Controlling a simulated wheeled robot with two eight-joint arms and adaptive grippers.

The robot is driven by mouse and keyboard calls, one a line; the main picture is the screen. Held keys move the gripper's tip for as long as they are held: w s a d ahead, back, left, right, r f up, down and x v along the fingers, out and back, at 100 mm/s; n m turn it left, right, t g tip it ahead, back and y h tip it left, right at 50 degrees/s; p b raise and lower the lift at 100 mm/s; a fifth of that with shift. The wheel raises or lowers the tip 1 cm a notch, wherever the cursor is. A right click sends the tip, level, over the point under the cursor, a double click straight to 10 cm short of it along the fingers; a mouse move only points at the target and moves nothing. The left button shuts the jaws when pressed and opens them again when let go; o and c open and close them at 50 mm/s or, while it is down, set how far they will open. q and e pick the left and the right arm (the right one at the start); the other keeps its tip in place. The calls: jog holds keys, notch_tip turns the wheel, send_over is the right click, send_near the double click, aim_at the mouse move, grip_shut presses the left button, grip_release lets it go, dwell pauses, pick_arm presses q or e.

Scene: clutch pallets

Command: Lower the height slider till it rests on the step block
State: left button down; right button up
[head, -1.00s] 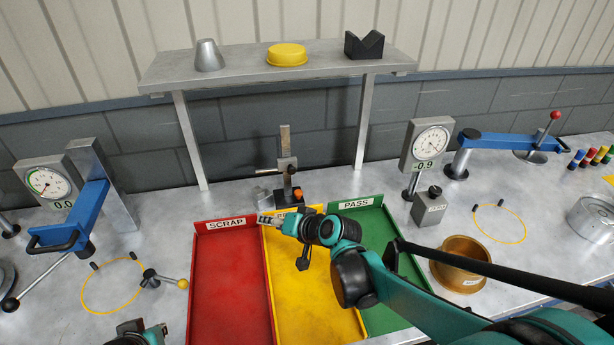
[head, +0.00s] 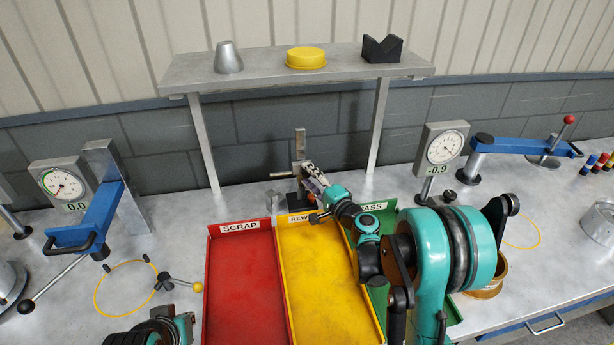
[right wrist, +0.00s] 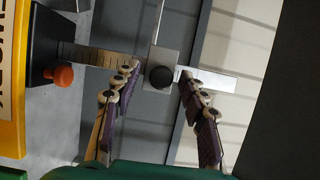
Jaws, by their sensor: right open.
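The height gauge stands behind the yellow tray, with an upright scale column (head: 299,143) on a dark base. Its height slider (head: 297,169) is a grey block partway up the column. In the right wrist view the slider (right wrist: 162,58) carries a round black knob, and an orange knob (right wrist: 64,75) sits by the base. My right gripper (head: 306,173) is at the gauge. In the right wrist view its open fingers (right wrist: 160,74) lie on either side of the slider's knob; contact is unclear. A small grey block (head: 272,201), possibly the step block, is left of the base. My left arm's end (head: 155,330) shows at bottom left, its fingers unclear.
The red SCRAP tray (head: 240,290), yellow REWORK tray (head: 315,290) and green PASS tray (head: 440,310) lie in front. A shelf (head: 270,75) stands behind. Dial gauges stand left (head: 62,186) and right (head: 443,146). A brass bowl (head: 492,284) is partly hidden by my right arm.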

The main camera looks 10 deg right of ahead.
jog(key=shift+x, duration=0.8)
pick_arm(q)
jog(key=shift+f, duration=0.1)
